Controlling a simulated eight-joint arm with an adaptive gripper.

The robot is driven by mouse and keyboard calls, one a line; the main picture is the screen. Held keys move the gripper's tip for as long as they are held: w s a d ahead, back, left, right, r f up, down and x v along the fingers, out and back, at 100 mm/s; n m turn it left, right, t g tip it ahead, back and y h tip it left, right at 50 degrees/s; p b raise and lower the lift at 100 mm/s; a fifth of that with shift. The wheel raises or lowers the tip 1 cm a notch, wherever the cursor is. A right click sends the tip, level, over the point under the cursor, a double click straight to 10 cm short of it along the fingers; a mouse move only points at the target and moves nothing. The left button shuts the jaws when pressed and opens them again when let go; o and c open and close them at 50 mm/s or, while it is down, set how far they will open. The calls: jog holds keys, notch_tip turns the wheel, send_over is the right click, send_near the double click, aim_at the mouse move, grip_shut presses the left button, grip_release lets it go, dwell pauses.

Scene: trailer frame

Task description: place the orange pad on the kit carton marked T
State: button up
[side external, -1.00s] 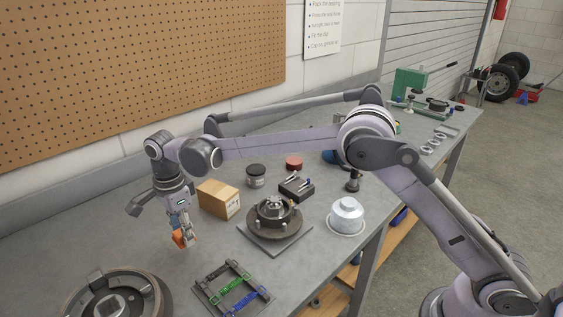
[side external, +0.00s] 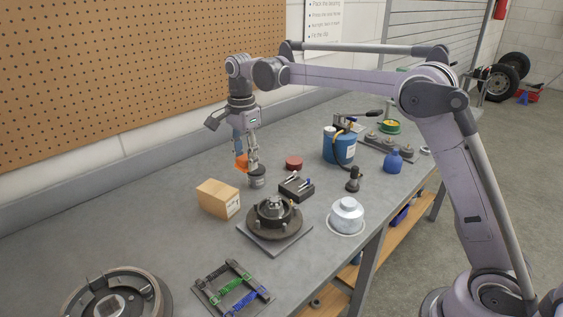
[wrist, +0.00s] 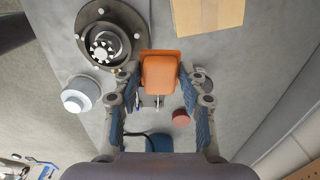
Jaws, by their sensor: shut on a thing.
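My gripper (side external: 247,162) is shut on the orange pad (side external: 241,161) and holds it above the bench, beyond the carton in the side view. In the wrist view the pad (wrist: 160,74) sits between the two fingertips (wrist: 159,82). A brown cardboard carton (side external: 216,198) stands on the bench, below and left of the gripper in the side view. It also shows at the top right of the wrist view (wrist: 207,12), apart from the pad. A small label is on its side, but I cannot read its mark.
A dark tin (side external: 257,179) stands just below the gripper in the side view. A hub on a plate (side external: 274,222), a black block (side external: 296,189), a red disc (side external: 294,162) and a silver canister (side external: 347,213) stand to the right. Bare bench lies left of the carton.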

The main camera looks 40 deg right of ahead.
jog(key=d+r, duration=0.3)
jog(key=d, duration=0.2)
send_over(223, 193)
notch_tip(223, 193, down, 7)
jog(key=shift+s+d, duration=0.1)
jog(key=shift+s, duration=0.05)
jog(key=shift+f, duration=2.05)
jog(key=shift+f, duration=0.2)
jog(key=o, duration=1)
jog(key=shift+o, duration=0.2)
jog(key=shift+r, duration=0.1)
